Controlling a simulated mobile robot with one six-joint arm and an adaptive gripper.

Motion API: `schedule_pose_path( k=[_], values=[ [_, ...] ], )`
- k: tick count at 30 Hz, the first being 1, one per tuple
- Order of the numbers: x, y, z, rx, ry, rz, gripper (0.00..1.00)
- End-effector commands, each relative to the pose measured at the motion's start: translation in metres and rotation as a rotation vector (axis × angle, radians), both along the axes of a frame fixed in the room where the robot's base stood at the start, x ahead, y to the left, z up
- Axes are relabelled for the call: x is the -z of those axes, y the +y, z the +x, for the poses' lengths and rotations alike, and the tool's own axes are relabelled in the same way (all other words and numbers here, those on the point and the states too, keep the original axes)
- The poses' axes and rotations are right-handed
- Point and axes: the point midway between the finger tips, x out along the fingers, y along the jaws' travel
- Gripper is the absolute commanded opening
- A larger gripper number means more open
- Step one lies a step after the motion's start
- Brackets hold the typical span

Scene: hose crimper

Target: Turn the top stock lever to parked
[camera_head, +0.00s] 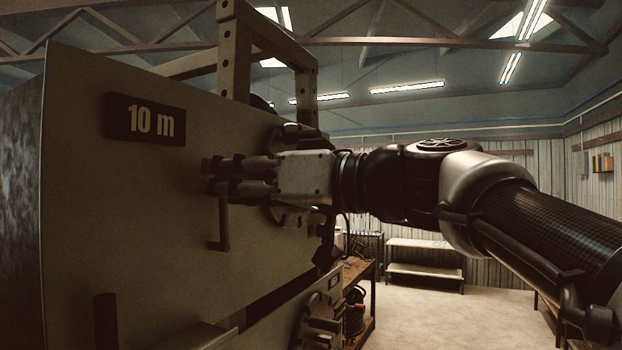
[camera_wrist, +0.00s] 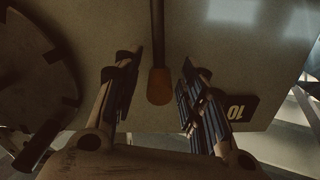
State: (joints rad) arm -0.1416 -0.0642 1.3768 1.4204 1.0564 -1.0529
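A dark lever (camera_head: 224,228) stands out from the large pale panel (camera_head: 110,210) below my gripper (camera_head: 208,177) in the head view. In the wrist view the lever (camera_wrist: 157,38) runs down from the top edge to an orange-brown knob (camera_wrist: 159,88). My gripper also shows in the wrist view (camera_wrist: 160,62), with one finger on each side of the lever. The fingers are apart, with a visible gap on both sides of the knob. The fingers hide the lever's upper end in the head view. No label for the parked position shows.
A dark "10 m" sign (camera_head: 145,120) is on the panel, left of my gripper. A round disc with blocks (camera_wrist: 35,75) is beside my gripper in the wrist view. A metal frame (camera_head: 233,50) rises above the panel. A workbench (camera_head: 357,268) stands behind; floor is open at right.

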Motion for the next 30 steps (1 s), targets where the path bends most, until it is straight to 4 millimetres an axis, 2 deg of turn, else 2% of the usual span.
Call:
schedule_pose_path(
  k=[4, 21, 30],
  values=[
    [0.0002, -0.0002, 0.0000, 0.000, 0.000, 0.000, 0.38],
    [-0.0001, -0.0005, -0.0004, -0.001, 0.000, 0.000, 0.00],
    [-0.0001, -0.0003, -0.0006, -0.001, 0.002, 0.001, 0.00]
  ],
)
